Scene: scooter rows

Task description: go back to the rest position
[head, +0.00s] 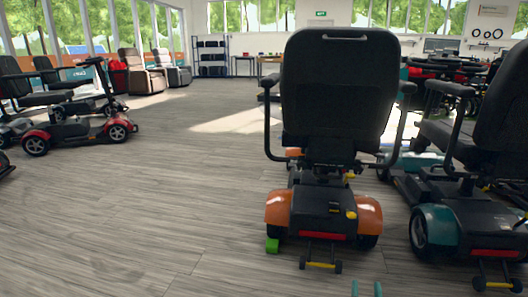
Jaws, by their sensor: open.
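My gripper (366,289) shows only as two teal fingertips at the bottom edge of the head view, right of the middle. The tips stand apart with bare floor between them, and nothing is held. The rest of the arm is out of view. Ahead of the gripper is the rear of an orange scooter (280,210) with a tall black seat (338,95).
A teal scooter (437,230) stands close on the right. Red scooters (60,131) stand at the far left by the windows. Armchairs (142,75), a shelf (211,58) and a table (268,66) are at the back. The grey floor (150,210) at left and centre is clear.

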